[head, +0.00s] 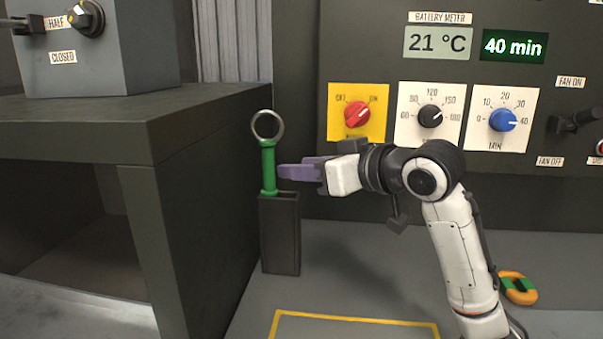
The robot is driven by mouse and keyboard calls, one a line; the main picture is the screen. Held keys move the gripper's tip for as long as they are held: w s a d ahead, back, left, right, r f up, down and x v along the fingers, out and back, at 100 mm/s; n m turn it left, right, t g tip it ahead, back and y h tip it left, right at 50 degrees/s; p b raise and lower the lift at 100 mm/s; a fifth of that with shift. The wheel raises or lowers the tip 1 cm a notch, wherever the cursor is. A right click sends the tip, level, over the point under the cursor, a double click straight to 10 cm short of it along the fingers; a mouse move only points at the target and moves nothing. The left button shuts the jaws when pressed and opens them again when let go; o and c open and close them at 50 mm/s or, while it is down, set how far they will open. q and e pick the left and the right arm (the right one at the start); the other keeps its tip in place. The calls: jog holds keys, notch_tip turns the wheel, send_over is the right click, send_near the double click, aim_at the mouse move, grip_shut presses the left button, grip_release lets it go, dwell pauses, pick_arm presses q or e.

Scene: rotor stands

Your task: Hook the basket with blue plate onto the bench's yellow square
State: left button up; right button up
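The yellow square (357,319) shows as a yellow outline on the grey bench surface at the bottom, cut off by the frame edge. No basket and no blue plate are visible in the head view. My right gripper (290,171) has purple fingers pointing left. Their tips are at the right side of a green handle, touching or just short of it; I cannot tell which. The finger gap is not clear from this angle. My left gripper is not in view.
The green handle (268,166) with a metal ring on top stands upright in a black holder (280,235). A dark table (100,125) fills the left. A control panel (370,175) with knobs stands behind. A green-and-orange object (518,289) lies at right.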

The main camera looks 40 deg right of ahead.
aim_at(272, 167)
jog(key=x, duration=0.4)
jog(key=p+x, duration=0.1)
jog(key=x, duration=0.2)
jog(key=shift+w+r, duration=0.1)
jog(key=shift+w+f, duration=0.2)
jog(key=shift+w, duration=0.6)
jog(key=shift+f, duration=0.1)
jog(key=shift+c, duration=0.5)
